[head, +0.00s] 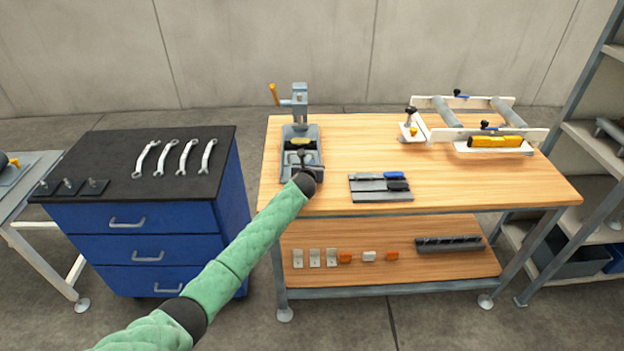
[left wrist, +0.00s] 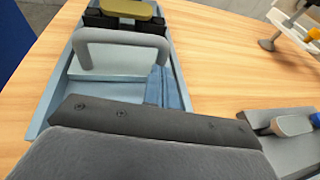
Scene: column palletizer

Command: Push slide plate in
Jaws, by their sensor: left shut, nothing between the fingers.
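The slide plate is pale grey-blue with a grey arched handle (left wrist: 122,38); it lies in the blue-grey base (head: 287,140) of a small press at the workbench's left. In the left wrist view the bare plate (left wrist: 112,72) shows just in front of the handle. A yellow part (head: 300,141) on black supports sits behind the handle. My left gripper (head: 304,163) is shut and empty, over the near end of the base. In the left wrist view its dark body fills the bottom and hides that end. Contact with the plate or handle cannot be told. My right gripper is out of view.
The press column (head: 299,103) with an orange-handled lever stands behind. A grey tray (head: 380,195) with blue and black tools lies to the right. A roller frame (head: 480,120) stands at back right. The wooden bench middle is clear. A blue drawer cabinet (head: 150,220) stands left.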

